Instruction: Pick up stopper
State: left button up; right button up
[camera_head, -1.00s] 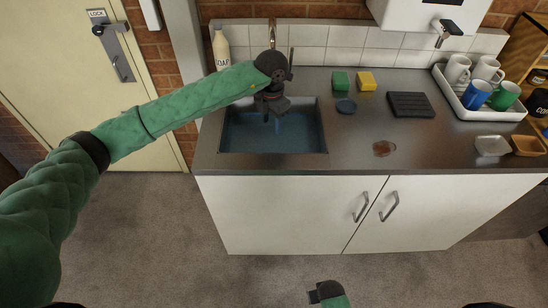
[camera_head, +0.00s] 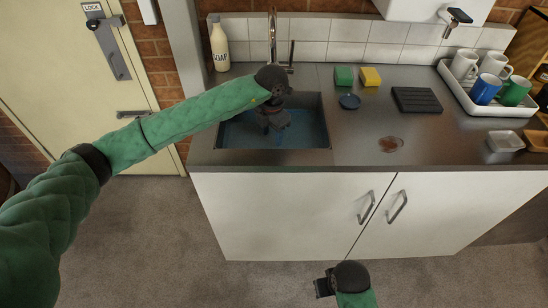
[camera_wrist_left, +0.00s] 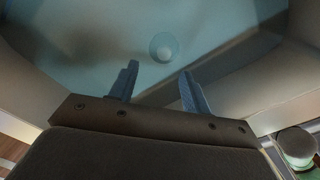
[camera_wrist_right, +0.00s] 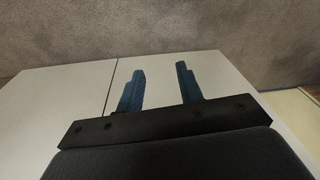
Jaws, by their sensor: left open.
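A pale round piece inside a darker ring (camera_wrist_left: 163,47) shows on the sink floor in the left wrist view, seen through bluish water. I cannot tell for sure whether it is the stopper or the bare drain. My left gripper (camera_wrist_left: 160,72) is open and empty, pointing down at the sink, with the round piece beyond and between its fingertips. In the head view the gripper (camera_head: 272,128) is over the sink (camera_head: 310,147) and hides part of its floor. A dark blue disc (camera_head: 349,101) lies on the counter. My right gripper (camera_wrist_right: 160,70) is open and empty, in front of the cabinet.
The tap (camera_head: 273,40) stands behind the sink, with a soap bottle (camera_head: 219,47) to its left. Green (camera_head: 344,76) and yellow (camera_head: 370,77) sponges, a black ribbed mat (camera_head: 417,100) and a tray of mugs (camera_head: 448,76) are to the right. The front counter is mostly clear.

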pick_arm(q)
jog(key=shift+f+p, duration=0.35)
jog(key=shift+f, duration=0.65)
jog(key=f, duration=0.1)
jog(key=f+p, duration=0.1)
jog(key=f, duration=0.1)
jog(key=f+p, duration=0.1)
jog(key=shift+s+d+f, duration=0.2)
jog(key=shift+d+f, duration=0.1)
jog(key=shift+f, duration=0.1)
pick_arm(e)
notch_tip(320, 180, down, 13)
jog(key=shift+d+f, duration=0.2)
pick_arm(q)
grip_shut()
jog(key=shift+r, duration=0.15)
